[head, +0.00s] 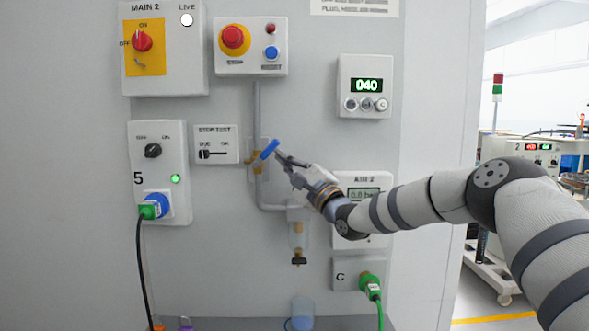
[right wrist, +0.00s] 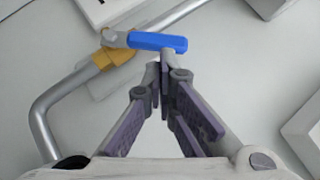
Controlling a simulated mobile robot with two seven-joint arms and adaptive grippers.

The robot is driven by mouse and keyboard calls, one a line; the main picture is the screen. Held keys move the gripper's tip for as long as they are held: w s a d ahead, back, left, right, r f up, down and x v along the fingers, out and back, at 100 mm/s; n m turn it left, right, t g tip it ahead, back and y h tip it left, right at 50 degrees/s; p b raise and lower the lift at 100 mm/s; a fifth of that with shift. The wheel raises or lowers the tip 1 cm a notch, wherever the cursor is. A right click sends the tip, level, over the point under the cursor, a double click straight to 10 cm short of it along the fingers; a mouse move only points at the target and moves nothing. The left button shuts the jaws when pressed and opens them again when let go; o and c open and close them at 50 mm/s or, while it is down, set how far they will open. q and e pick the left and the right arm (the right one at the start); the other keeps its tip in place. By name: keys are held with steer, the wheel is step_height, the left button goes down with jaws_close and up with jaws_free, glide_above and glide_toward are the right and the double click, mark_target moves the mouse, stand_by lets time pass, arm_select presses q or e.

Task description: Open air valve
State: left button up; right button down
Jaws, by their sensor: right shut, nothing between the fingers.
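The air valve (head: 257,162) is a brass body on a grey vertical pipe, with a blue lever handle (head: 269,149). The lever slants up to the right, away from the line of the pipe. In the right wrist view the blue lever (right wrist: 158,42) extends right from the brass valve body (right wrist: 118,55). My right gripper (head: 279,155) is shut and empty, with its fingertips right at the lever. In the right wrist view the fingertips (right wrist: 163,68) are just below the lever; whether they touch it I cannot tell. My left gripper is out of view.
An air panel (head: 363,184) reading about 0.8 bar is partly hidden behind my right arm. A STOP/TEST switch (head: 216,145) is left of the valve. A filter bowl (head: 298,235) hangs below. A stop and reset box (head: 251,47) is above. A green-plugged cable (head: 372,285) hangs lower right.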

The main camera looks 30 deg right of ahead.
mark_target(274, 143)
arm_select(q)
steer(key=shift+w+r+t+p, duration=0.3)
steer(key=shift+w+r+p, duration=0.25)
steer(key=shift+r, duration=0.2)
arm_select(e)
steer(key=shift+n+g+y, duration=0.5)
steer(key=shift+n+g, duration=0.2)
steer(key=shift+n, duration=0.2)
steer(key=shift+w+a+r, duration=0.25)
steer(key=shift+a+r, duration=0.05)
steer(key=shift+r, duration=0.3)
steer(key=shift+w+a+r, duration=0.2)
steer(key=shift+a+r, duration=0.05)
steer(key=shift+r, duration=0.4)
steer(key=shift+w+a+r, duration=0.25)
steer(key=shift+a+r, duration=0.05)
steer(key=shift+r, duration=0.4)
steer(key=shift+a, duration=0.1)
